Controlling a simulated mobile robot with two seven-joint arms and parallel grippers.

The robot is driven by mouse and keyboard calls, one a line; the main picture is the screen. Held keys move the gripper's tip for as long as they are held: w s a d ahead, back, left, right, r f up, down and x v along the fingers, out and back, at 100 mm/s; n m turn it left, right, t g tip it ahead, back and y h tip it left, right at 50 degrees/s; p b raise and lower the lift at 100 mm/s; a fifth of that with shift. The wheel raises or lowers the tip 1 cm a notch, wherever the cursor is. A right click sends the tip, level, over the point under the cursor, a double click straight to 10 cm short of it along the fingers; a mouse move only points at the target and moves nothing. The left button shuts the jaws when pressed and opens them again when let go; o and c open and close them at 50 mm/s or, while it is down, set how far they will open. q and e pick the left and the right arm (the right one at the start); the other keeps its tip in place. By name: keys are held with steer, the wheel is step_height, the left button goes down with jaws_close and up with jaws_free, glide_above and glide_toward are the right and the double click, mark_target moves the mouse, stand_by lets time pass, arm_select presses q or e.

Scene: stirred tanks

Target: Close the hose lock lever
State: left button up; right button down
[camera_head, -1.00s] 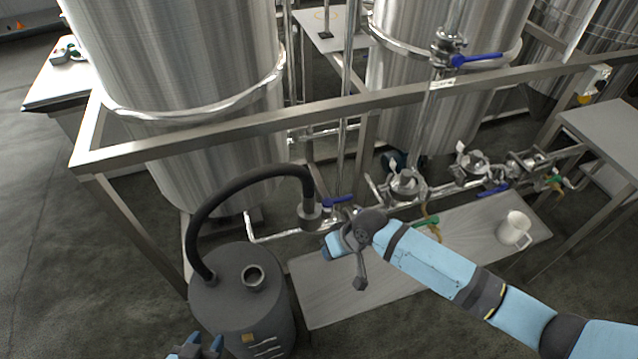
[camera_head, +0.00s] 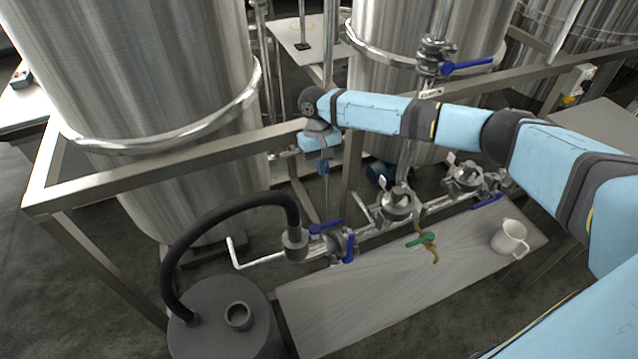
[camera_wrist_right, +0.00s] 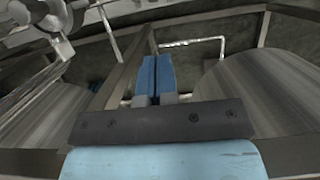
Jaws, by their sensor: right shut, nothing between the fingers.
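The black hose (camera_head: 215,212) arches from the grey canister to a dark coupling (camera_head: 295,240) on the steel pipe. Right of the coupling are two blue levers: one (camera_head: 325,227) lies roughly level, the other (camera_head: 349,249) hangs down beside the valve body. I cannot tell which of them is the hose lock lever. My right gripper (camera_head: 323,168) is shut and empty, pointing down above the levers and apart from them, near the frame rail. Its blue fingers (camera_wrist_right: 155,76) are pressed together in the right wrist view. My left gripper is not in view.
The frame rail (camera_head: 180,163) crosses in front of the steel tanks. The grey canister (camera_head: 215,325) stands at lower left. A low bench (camera_head: 350,310) holds a white mug (camera_head: 509,238) and a green-handled fitting (camera_head: 421,240). Valves (camera_head: 399,204) line the pipe to the right.

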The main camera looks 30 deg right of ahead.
arm_select(q)
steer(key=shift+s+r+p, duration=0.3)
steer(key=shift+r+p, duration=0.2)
steer(key=shift+p, duration=0.2)
arm_select(e)
steer(key=s+f, duration=0.6)
steer(key=f, duration=0.4)
steer(key=shift+s+a, duration=0.2)
steer(key=shift+a, duration=0.05)
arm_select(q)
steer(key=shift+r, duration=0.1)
arm_select(e)
steer(key=shift+r, duration=0.1)
arm_select(q)
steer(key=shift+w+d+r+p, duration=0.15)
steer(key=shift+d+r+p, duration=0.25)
steer(key=shift+p, duration=0.1)
arm_select(e)
steer(key=shift+s+m, duration=0.25)
steer(key=shift+m, duration=0.15)
